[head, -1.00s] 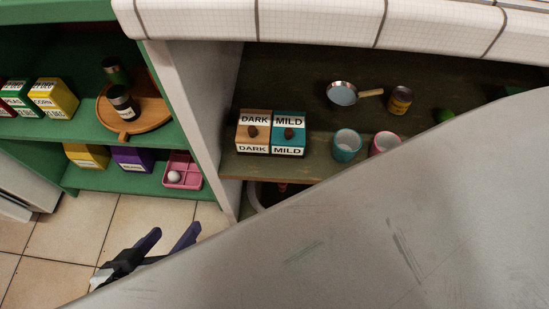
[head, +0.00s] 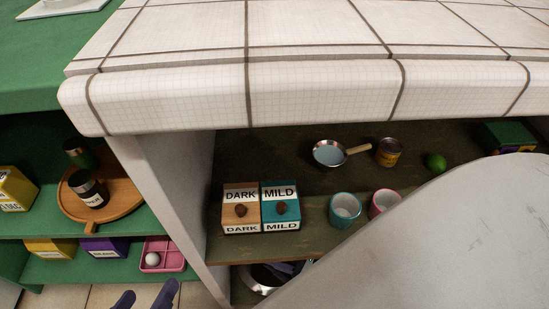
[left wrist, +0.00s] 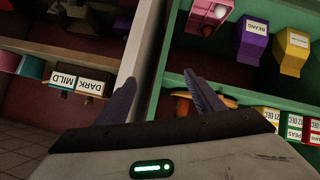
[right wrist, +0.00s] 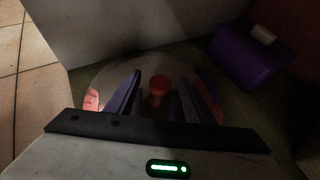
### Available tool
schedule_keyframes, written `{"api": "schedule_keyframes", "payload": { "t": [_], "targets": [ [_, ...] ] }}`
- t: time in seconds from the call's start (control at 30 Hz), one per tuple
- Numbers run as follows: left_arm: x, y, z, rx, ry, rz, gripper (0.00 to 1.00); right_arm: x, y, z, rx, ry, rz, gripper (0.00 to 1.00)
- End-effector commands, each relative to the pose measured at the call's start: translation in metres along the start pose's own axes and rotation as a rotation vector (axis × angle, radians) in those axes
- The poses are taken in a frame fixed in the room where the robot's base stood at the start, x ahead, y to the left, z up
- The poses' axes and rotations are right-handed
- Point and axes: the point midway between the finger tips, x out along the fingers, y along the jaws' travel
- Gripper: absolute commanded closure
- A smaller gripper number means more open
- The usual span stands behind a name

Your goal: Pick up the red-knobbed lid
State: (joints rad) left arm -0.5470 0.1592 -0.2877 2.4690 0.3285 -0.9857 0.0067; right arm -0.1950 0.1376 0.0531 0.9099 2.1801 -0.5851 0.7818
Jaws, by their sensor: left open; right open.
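The red knob (right wrist: 158,86) stands up from a pale round lid (right wrist: 108,75) in the right wrist view. My right gripper (right wrist: 160,76) is open, with one finger on each side of the knob; I cannot tell whether they touch it. In the head view part of a round metal rim (head: 252,284) shows low under the shelf, with dark fingers beside it; the knob is hidden there. My left gripper (head: 145,299) is open and empty at the bottom edge of the head view, and it also shows in the left wrist view (left wrist: 160,76).
A purple box (right wrist: 243,55) lies right of the lid. The shelf above holds the DARK box (head: 241,207), MILD box (head: 281,206), teal cup (head: 345,208), pink cup (head: 382,203), pan (head: 328,153) and can (head: 389,152). A pale divider (head: 180,190) stands left. My grey arm covers the lower right.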

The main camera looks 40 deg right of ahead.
Motion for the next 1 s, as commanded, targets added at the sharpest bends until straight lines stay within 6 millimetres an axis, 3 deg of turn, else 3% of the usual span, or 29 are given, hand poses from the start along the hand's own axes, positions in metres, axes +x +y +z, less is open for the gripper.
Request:
{"api": "schedule_keyframes", "payload": {
  "t": [0.1,0.37,0.63,1.0],
  "targets": [
    [-0.0008,0.0035,-0.0030,-0.005,0.022,0.016,0.38,0.0123,0.0000,-0.0018,-0.001,0.000,0.001,0.52],
    [-0.0023,0.0050,-0.0053,-0.006,0.026,0.019,0.38,0.0131,-0.0001,-0.0006,0.000,0.001,0.000,0.52],
    [-0.0023,0.0051,-0.0053,-0.005,0.027,0.019,0.38,0.0130,-0.0001,-0.0006,0.000,0.001,0.000,0.98],
    [-0.0047,0.0060,-0.0082,-0.002,0.025,0.016,0.38,0.0116,0.0001,0.0054,-0.001,-0.003,0.002,1.00]
  ]
}}
